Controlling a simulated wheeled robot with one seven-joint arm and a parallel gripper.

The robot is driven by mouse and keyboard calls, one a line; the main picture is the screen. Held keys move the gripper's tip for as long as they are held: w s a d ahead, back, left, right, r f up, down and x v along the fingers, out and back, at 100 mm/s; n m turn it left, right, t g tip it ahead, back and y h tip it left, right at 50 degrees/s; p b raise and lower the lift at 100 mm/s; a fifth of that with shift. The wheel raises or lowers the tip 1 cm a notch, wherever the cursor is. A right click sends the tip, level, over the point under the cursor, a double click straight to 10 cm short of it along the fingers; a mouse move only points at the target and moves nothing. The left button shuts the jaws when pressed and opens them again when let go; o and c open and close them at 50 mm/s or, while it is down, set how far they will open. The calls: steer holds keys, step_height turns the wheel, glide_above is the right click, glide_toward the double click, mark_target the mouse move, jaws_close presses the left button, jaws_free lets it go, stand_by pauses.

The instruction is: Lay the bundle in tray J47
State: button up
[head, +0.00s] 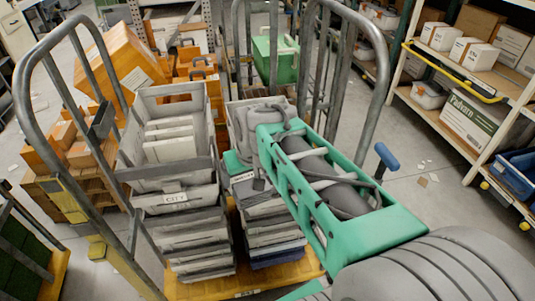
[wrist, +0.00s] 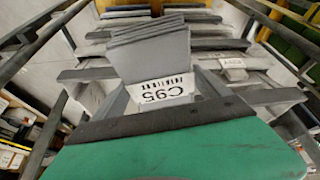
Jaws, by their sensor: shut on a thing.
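My gripper (head: 252,168) is at the right-hand stack of grey trays in the head view, low over its upper part; my arm covers much of it. In the wrist view a grey layered slab (wrist: 150,52), which seems to be the bundle, stands near the middle, and my gripper appears shut on it. A white label reading C95 (wrist: 162,91), upside down, shows just below it. I cannot tell whether the slab touches a tray. The top right tray (head: 238,112) holds grey things. No label reading J47 is legible.
The left stack's top tray (head: 143,97) holds white envelopes, and a tray label below reads CITY (head: 174,197). The stacks stand on a yellow base between tall metal trolley rails (head: 28,80). A shelf rack with boxes (head: 470,125) stands right; orange crates (head: 120,60) stand behind left.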

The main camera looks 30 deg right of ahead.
steer(key=w+d+r, duration=0.1)
steer(key=d+r, duration=0.2)
steer(key=d, duration=0.3)
steer(key=w+d+r+m, duration=0.1)
steer(key=d+r, duration=0.2)
steer(key=d, duration=0.3)
steer(key=w+d+r+m+h, duration=0.1)
steer(key=d+r, duration=0.2)
steer(key=d, duration=0.3)
steer(key=shift+w+d+r, duration=0.15)
steer(key=shift+d+r, duration=0.1)
steer(key=shift+r, duration=0.05)
